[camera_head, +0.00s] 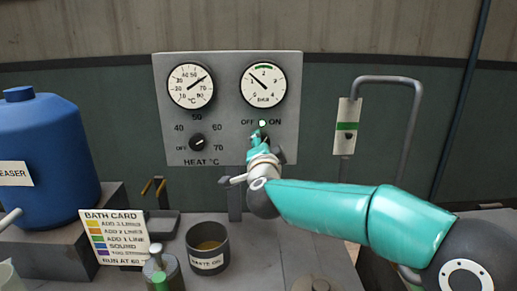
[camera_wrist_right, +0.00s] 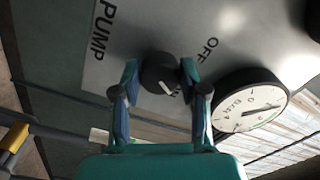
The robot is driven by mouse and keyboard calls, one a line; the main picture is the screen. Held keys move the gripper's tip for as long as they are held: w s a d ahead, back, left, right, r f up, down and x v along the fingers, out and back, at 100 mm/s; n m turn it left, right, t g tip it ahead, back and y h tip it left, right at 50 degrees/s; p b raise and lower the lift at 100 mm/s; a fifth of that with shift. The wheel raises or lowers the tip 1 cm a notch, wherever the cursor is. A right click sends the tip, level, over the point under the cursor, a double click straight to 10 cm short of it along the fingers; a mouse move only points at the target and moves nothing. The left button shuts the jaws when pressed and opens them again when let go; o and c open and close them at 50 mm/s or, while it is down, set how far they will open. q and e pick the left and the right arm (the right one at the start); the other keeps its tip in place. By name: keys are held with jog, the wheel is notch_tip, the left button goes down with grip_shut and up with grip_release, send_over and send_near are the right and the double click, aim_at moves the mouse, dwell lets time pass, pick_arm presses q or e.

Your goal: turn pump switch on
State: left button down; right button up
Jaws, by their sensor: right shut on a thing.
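The pump switch is a dark round knob (camera_wrist_right: 158,72) with a white pointer line, on the grey panel (camera_head: 228,75). In the right wrist view the pointer slants toward the partly hidden ON label, away from OFF. My right gripper (camera_wrist_right: 159,74) is shut on the knob, one finger on each side. In the head view my right gripper (camera_head: 258,140) covers most of the switch, just below the OFF and ON labels. A small pale lamp (camera_head: 262,123) looks bright between those labels. My left gripper is in neither view.
A temperature gauge (camera_head: 190,86), a pressure gauge (camera_head: 264,86) and a heat knob (camera_head: 198,143) share the panel. Below are a bath card (camera_head: 113,238) and a dark pot (camera_head: 208,262). A blue tank (camera_head: 45,150) stands left, a bent pipe (camera_head: 413,120) right.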

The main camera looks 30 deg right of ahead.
jog(key=o, duration=1.1)
jog(key=shift+w, duration=0.1)
jog(key=shift+o, duration=0.2)
jog(key=v, duration=1.2)
jog(key=shift+f, duration=0.1)
